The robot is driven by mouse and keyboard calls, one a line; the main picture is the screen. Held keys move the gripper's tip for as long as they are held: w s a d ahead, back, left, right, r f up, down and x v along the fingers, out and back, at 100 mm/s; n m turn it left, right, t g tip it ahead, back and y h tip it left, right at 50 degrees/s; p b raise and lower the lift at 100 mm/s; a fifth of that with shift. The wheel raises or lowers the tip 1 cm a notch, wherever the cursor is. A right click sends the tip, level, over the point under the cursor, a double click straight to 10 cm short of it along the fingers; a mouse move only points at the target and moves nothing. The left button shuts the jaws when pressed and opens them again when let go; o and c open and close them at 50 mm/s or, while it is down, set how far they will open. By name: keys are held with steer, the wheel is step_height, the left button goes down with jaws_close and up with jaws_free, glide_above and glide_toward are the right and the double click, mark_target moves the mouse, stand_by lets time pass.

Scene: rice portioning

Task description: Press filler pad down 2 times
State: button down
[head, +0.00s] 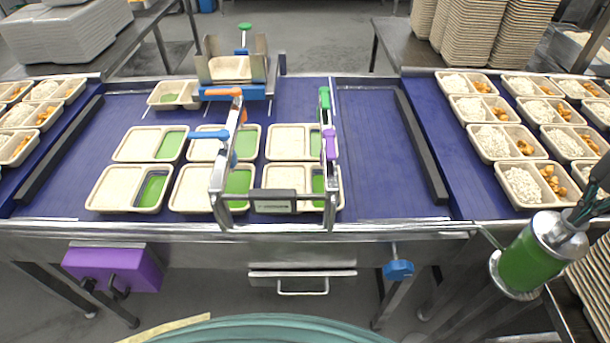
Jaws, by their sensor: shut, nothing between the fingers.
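The filler (530,258) is a green cylinder with silver metal ends, standing at the right front beside the conveyor's edge. A thin metal spout (487,237) points from it toward the belt. The filler pad is at its silver top (549,231), mostly covered by my gripper. My gripper (578,215) is dark and comes in from the right edge. Its fingers are shut and empty, with the tips at or just above the top of the filler. I cannot tell whether they touch the pad or whether it is pressed down.
Several two-compartment trays (113,187) with green compartments sit on the blue belt (375,180). A metal frame (273,207) with coloured handles stands over some. Filled trays (505,142) line the right belt; tray stacks (470,40) stand behind. The belt right of the frame is clear.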

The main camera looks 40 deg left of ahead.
steer(key=shift+s, duration=0.1)
steer(key=shift+r+p, duration=2.05)
steer(key=shift+r, duration=0.1)
steer(key=shift+f+b, duration=0.6)
steer(key=shift+f, duration=1.6)
steer(key=shift+r+p, duration=2)
steer(key=shift+r, duration=0.2)
